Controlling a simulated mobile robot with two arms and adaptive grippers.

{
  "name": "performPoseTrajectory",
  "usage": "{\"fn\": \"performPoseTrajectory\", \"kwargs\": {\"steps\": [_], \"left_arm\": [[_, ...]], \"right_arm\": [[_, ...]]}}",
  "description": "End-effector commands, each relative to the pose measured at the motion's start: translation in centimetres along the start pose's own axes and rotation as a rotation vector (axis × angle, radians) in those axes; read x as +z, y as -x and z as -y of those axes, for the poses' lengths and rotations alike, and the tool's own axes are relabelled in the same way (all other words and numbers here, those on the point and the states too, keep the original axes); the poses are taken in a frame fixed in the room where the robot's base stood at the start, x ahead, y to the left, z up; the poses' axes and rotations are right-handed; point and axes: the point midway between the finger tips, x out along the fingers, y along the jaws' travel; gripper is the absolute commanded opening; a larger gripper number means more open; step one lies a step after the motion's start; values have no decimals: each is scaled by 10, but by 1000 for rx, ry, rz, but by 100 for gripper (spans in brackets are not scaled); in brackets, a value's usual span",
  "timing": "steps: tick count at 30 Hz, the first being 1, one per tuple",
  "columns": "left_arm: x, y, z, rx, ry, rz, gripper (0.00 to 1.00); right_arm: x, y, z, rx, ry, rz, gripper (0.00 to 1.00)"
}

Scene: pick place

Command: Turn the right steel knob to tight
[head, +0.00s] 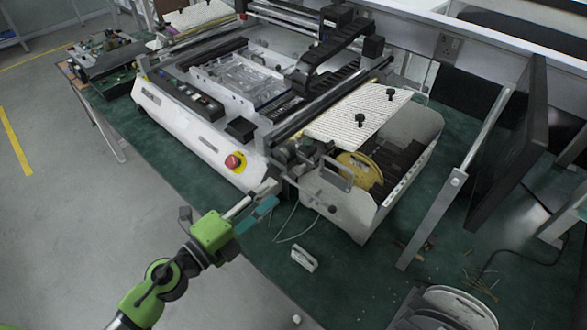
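Two small dark knobs stand on the white striped feeder plate (345,125): one nearer (360,119) and one farther to the right (391,93). They look black, and I cannot make out which one is the right steel knob. My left gripper (273,193) comes in from the lower left on a green arm. Its two fingers, one grey and one teal, look apart with nothing seen between them. It is in front of the machine's near corner, left of and below the knobs, not touching them. My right gripper is not in view.
The white machine (190,138) has a red stop button (233,161) close to the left gripper. A yellow reel (358,170) sits in the feeder. A small white block (304,258) lies on the green table. A monitor (515,140) stands at right.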

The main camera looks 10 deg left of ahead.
Motion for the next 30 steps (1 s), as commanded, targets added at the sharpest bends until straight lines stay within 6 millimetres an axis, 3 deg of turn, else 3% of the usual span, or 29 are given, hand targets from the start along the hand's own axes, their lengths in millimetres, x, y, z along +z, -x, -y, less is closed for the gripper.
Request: {"fn": "performPoseTrajectory", "kwargs": {"steps": [3,12,18,27,30], "left_arm": [[0,-24,5,-4,2,1,34],[0,-75,2,-3,3,1,34],[0,-89,1,-1,2,0,34],[0,-91,0,-1,2,1,34],[0,-90,0,-1,2,1,8]], "right_arm": [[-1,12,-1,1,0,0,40],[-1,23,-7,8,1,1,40],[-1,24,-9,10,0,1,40],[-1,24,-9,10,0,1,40],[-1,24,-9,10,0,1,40]]}}
